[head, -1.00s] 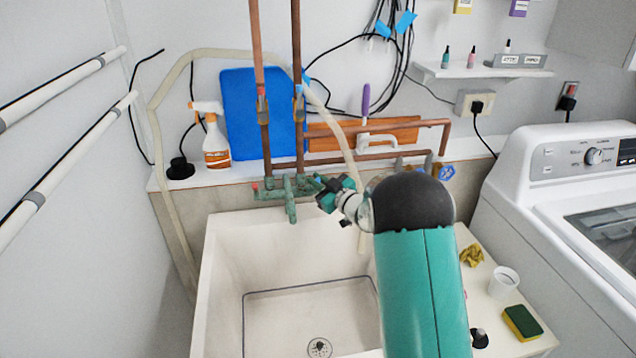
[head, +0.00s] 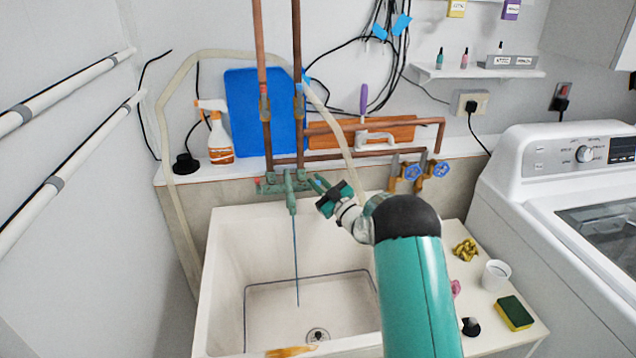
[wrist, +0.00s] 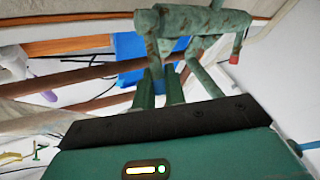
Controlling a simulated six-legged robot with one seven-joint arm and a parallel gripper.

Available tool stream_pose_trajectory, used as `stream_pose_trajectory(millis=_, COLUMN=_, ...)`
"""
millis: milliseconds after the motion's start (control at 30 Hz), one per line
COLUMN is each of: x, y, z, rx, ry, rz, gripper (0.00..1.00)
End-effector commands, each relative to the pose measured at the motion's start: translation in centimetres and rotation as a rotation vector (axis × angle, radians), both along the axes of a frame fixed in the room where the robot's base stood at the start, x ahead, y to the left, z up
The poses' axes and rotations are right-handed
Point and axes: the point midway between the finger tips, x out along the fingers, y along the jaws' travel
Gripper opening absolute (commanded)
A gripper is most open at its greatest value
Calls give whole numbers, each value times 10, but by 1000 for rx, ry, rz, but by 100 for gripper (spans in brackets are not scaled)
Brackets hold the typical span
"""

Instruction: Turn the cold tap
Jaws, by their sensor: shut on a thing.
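The green, weathered tap body (head: 280,186) is on the wall end of the white sink, with its spout (head: 291,204) pointing down. A thin bluish stream of water (head: 296,262) falls from the spout into the sink. The tap also shows at the top of the wrist view (wrist: 190,22), with a red-tipped handle (wrist: 235,56) to the right. My gripper (head: 322,186) is at the tap's right side, opposite the red-marked end. In the wrist view its green fingers (wrist: 158,84) are closed on the cold tap handle, which they mostly hide.
The white sink (head: 222,270) lies below. Copper pipes (head: 262,70) rise behind the tap, and a pale hose (head: 345,140) passes close to my gripper. A sponge (head: 514,313) and a white cup (head: 495,273) stand on the right ledge.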

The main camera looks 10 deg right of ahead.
Motion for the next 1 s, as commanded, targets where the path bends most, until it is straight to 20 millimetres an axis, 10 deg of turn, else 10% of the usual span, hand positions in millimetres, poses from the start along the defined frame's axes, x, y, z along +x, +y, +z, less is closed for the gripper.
stream_pose_trajectory(millis=1000, x=-12, y=-1, z=-19, rx=2, ry=-423, rz=-2, gripper=0)
